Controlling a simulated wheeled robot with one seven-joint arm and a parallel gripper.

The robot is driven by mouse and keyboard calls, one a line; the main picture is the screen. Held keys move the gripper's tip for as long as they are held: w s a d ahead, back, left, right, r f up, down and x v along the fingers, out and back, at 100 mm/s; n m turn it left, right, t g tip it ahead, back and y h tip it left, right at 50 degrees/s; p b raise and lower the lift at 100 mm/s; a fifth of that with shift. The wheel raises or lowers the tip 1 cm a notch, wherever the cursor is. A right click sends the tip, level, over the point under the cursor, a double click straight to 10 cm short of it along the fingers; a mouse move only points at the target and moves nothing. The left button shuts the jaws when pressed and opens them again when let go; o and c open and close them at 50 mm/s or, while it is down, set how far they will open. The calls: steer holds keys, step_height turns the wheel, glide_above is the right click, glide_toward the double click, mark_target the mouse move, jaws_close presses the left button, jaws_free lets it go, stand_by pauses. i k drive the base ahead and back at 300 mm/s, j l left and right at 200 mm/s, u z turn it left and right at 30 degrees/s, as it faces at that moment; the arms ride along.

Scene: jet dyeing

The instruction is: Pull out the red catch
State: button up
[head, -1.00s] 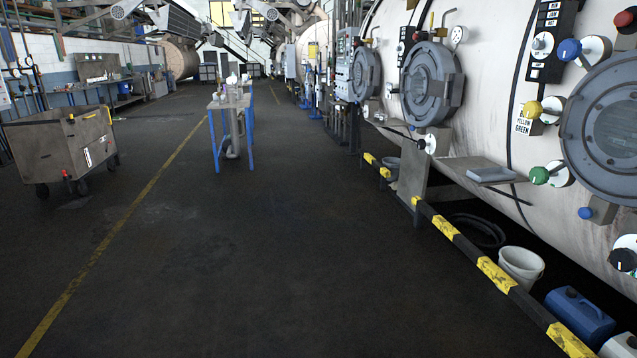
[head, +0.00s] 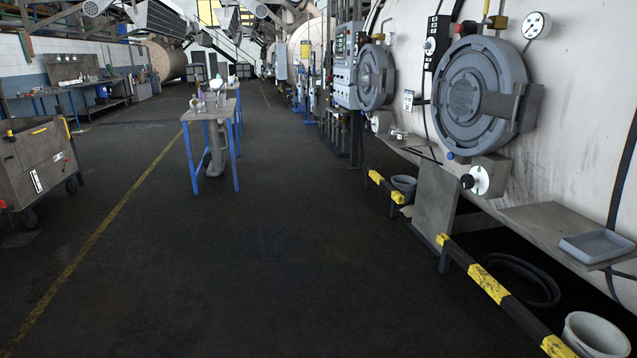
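I cannot tell for certain which part is the red catch. A small red part (head: 5,207) shows low on the grey cart (head: 35,160) at the left edge, partly cut off by the picture. A dark red fitting (head: 469,28) sits above the large round grey door (head: 466,95) of the nearer dyeing vessel. Another small red part (head: 378,37) is above the farther round door (head: 370,78). My gripper is not in view.
A blue-legged table (head: 212,115) with small items stands ahead. A black-and-yellow barrier (head: 490,284) runs along the vessels at right. A shelf holds a grey tray (head: 597,246), and a white bucket (head: 592,335) is below. The dark floor between is clear.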

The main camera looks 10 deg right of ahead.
mark_target(459, 28)
steer(key=i+z, duration=0.2)
steer(key=i, duration=0.25)
steer(key=i+j+z, duration=0.15)
steer(key=i, duration=0.25)
steer(key=i+j+z, duration=0.2)
steer(key=i, duration=0.2)
steer(key=i+j+z, duration=0.15)
steer(key=i, duration=0.3)
steer(key=i+j+z, duration=0.15)
steer(key=z, duration=0.3)
